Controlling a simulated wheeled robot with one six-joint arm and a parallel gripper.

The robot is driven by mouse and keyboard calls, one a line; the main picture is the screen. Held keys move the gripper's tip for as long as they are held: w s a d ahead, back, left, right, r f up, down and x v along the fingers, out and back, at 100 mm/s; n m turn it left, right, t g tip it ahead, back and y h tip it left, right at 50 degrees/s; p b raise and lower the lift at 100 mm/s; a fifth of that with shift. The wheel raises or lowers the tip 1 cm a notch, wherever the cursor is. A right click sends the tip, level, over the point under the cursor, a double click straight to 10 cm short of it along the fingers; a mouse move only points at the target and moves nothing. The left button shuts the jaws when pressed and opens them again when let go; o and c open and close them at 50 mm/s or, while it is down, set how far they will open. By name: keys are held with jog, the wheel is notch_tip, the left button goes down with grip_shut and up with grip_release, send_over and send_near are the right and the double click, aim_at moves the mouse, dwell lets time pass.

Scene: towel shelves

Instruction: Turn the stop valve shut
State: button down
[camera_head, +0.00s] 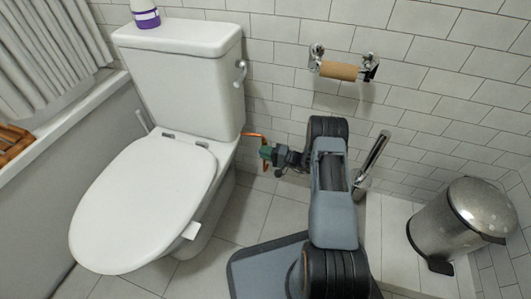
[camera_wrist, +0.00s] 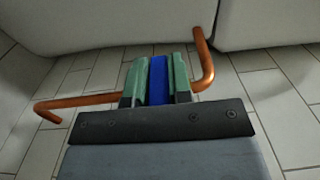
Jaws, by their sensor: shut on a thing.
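The stop valve's blue handle (camera_wrist: 158,82) stands between the two green finger pads of my gripper (camera_wrist: 159,75), which is shut on it in the wrist view. A bent copper pipe (camera_wrist: 203,60) shows at the right of the fingers, and another length runs out to the left. The valve body is hidden behind the fingers and the dark gripper plate. In the head view, my gripper (camera_head: 267,153) is beside the toilet, close to the copper pipe (camera_head: 254,135) near the wall. The handle cannot be made out there.
The toilet (camera_head: 150,195) stands left of my arm, with its lid down and a purple-and-white container (camera_head: 145,14) on the tank. A toilet roll holder (camera_head: 340,70), a brush holder (camera_head: 372,160) and a metal bin (camera_head: 465,215) are to the right. A grey mat (camera_head: 258,272) lies below.

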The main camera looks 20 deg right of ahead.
jog(key=shift+a, duration=0.1)
jog(key=c, duration=1)
grip_release()
jog(key=shift+c, duration=0.2)
jog(key=shift+s+d, duration=0.25)
jog(key=shift+d, duration=0.25)
jog(key=p+v, duration=0.3)
jog(key=v, duration=0.8)
jog(key=shift+f, duration=0.1)
jog(key=s+a+r+n+g+p, duration=0.3)
jog(key=a+r+g+p, duration=0.5)
jog(key=r, duration=0.4)
jog(key=s+a+r+n+g+p, duration=0.25)
jog(key=a+r+g+p, duration=0.25)
jog(key=a+r, duration=0.55)
jog(key=s+d+r+t+h+p, duration=0.2)
jog(key=s+r+h+p, duration=0.3)
jog(key=r, duration=1)
jog(key=s+d+r+n+t+h+p, duration=0.1)
jog(key=s+r+h+p, duration=0.4)
jog(key=r+p, duration=0.7)
jog(key=s+d+r+t+h+p, duration=0.3)
jog(key=r+p, duration=0.6)
jog(key=r, duration=1.1)
jog(key=s+h, duration=0.2)
jog(key=shift+s+d+r, duration=0.15)
jog(key=shift+s+d, duration=0.1)
jog(key=shift+d, duration=0.1)
